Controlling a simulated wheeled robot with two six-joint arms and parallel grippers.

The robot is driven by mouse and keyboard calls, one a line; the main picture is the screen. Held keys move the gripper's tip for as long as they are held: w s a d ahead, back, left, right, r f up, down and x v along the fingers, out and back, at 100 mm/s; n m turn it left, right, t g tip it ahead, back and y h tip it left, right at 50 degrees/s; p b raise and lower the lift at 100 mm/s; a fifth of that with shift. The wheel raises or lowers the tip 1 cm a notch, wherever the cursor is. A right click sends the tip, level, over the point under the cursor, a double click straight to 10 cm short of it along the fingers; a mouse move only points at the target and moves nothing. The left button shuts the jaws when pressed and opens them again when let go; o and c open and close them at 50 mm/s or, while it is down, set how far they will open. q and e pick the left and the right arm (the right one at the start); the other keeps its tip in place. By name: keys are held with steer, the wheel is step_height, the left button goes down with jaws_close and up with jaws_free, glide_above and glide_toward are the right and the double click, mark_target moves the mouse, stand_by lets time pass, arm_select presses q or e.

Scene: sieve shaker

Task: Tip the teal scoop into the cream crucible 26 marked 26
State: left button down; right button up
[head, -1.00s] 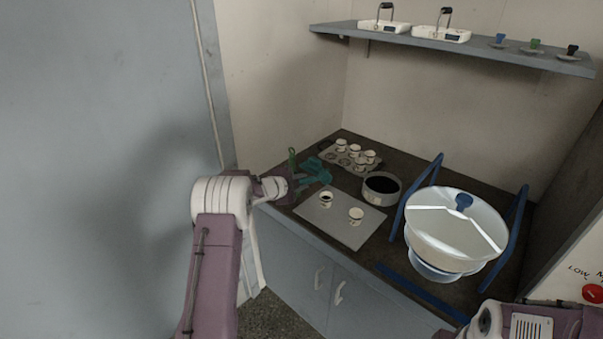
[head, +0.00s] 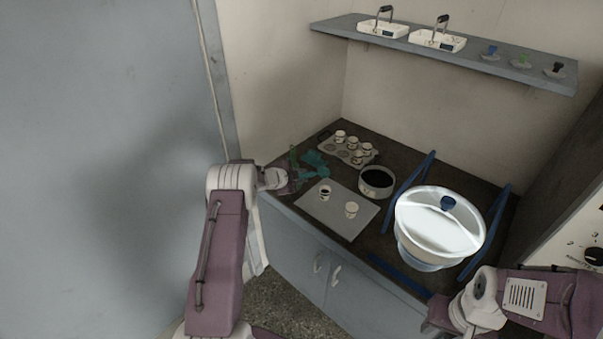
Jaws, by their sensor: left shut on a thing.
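My left gripper (head: 296,177) is at the left end of the counter, shut on the teal scoop (head: 315,160). The scoop is small and partly hidden, so its tilt and contents cannot be told. Two cream crucibles stand upright on the grey mat (head: 340,221): one with dark contents (head: 325,193), and a pale one (head: 351,210) to its right. Several more cream crucibles (head: 359,156) stand in a tray behind. The marks are too small to read, so I cannot tell which is 26. My right arm enters at lower right; its fingertips do not show.
A round pan (head: 376,181) with dark contents stands right of the mat. A large pale bowl-shaped sieve shaker (head: 440,232) with blue rails is farther right. A thin green upright thing (head: 293,158) is by my left gripper. A shelf (head: 450,55) hangs above.

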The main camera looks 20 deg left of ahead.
arm_select(q)
steer(key=shift+r+p, duration=0.1)
steer(key=shift+p, duration=0.25)
steer(key=r+g+p, duration=0.1)
steer(key=p, duration=0.5)
steer(key=shift+w+n+h+p, duration=0.15)
steer(key=shift+n+h+p, duration=0.15)
steer(key=shift+n+h, duration=0.1)
steer(key=g+b, duration=0.1)
steer(key=b, duration=0.1)
steer(key=f+n+g+b, duration=0.1)
steer(key=b, duration=0.2)
steer(key=shift+w+a+f+h, duration=0.1)
steer(key=shift+w+a+h, duration=0.1)
steer(key=shift+h, duration=0.2)
steer(key=shift+b, duration=0.3)
steer(key=shift+r, duration=0.25)
steer(key=shift+s+r, duration=0.1)
steer(key=shift+r, duration=0.05)
steer(key=shift+a, duration=0.1)
